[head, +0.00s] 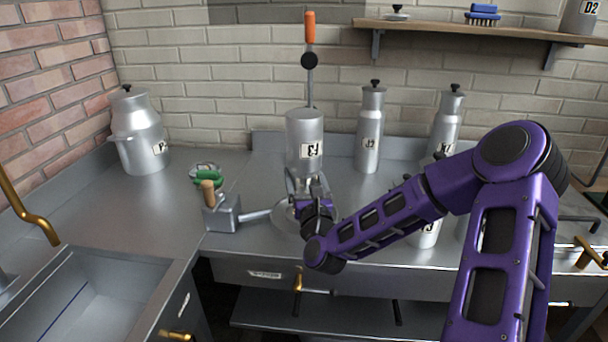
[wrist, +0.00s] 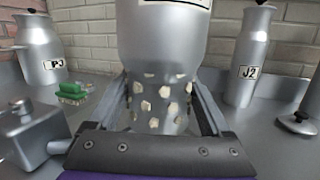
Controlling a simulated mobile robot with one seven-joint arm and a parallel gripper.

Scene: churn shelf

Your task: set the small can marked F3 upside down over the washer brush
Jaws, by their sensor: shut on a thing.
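The small can (head: 304,130) is upside down, its label inverted and its wide base up. My gripper (head: 306,184) is shut on its narrower neck from the front. In the wrist view the can (wrist: 163,45) fills the middle, between the jaws of my gripper (wrist: 160,112), with pale patches around the neck. The washer's round metal base (head: 284,217) shows partly below the gripper, on the counter. The washer brush is not seen; the can and gripper cover that area. I cannot tell whether the can is around the brush or touching the base.
An upright rod with an orange grip (head: 309,28) rises behind the can. Can J2 (head: 370,130) and others stand right. A sink (head: 95,300) is front left.

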